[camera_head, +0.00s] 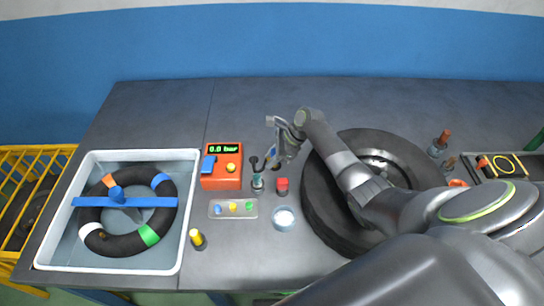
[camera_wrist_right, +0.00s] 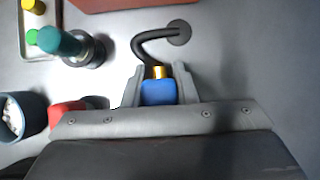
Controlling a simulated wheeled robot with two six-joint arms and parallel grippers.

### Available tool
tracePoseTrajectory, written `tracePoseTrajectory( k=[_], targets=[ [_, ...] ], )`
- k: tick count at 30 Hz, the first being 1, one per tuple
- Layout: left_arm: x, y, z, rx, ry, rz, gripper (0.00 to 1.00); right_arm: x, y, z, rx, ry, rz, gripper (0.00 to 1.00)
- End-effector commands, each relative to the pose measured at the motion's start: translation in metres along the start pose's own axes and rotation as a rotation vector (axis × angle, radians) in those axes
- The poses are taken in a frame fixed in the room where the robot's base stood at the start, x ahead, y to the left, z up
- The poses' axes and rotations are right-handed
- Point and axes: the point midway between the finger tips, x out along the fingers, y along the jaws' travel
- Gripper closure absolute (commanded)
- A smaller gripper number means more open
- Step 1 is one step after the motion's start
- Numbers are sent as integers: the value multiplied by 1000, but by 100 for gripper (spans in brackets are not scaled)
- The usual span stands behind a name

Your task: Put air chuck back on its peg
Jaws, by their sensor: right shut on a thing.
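My right gripper (camera_head: 283,138) is above the table, right of the orange gauge box. In the right wrist view the gripper (camera_wrist_right: 158,88) is shut on the air chuck (camera_wrist_right: 159,92), a blue body with a brass collar. A black curved hose (camera_wrist_right: 146,42) runs from the collar to a dark round disc (camera_wrist_right: 179,32). In the head view the fingers largely hide the chuck. A teal-topped post (camera_head: 257,183) stands below the gripper in the picture; it also shows in the wrist view (camera_wrist_right: 62,43). I cannot tell whether it is the peg. My left gripper is not in view.
A red piece (camera_head: 282,185), a small cup (camera_head: 284,219), a tray of coloured caps (camera_head: 222,215) and a yellow-topped cylinder (camera_head: 197,238) stand nearby. A tyre (camera_head: 322,205) lies right, partly under my arm; a white basin (camera_head: 185,157) stands left.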

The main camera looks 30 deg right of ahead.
Motion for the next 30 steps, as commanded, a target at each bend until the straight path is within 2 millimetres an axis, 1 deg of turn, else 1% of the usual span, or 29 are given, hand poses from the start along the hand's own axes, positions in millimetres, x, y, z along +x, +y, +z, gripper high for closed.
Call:
tracePoseTrajectory(
  k=[3,4,9,10,15,16,18,26,30],
  targets=[
    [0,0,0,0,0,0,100,0,0,0,0,0,0,97],
    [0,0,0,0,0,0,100,0,0,0,0,0,0,73],
    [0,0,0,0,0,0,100,0,0,0,0,0,0,51],
    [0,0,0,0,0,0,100,0,0,0,0,0,0,49],
    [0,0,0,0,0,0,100,0,0,0,0,0,0,49],
    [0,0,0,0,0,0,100,0,0,0,1,0,0,47],
    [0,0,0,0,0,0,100,0,0,0,1,0,0,38],
    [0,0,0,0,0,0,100,0,0,0,1,0,0,38],
    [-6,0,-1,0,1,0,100,-4,0,3,1,0,0,38]
  ],
)
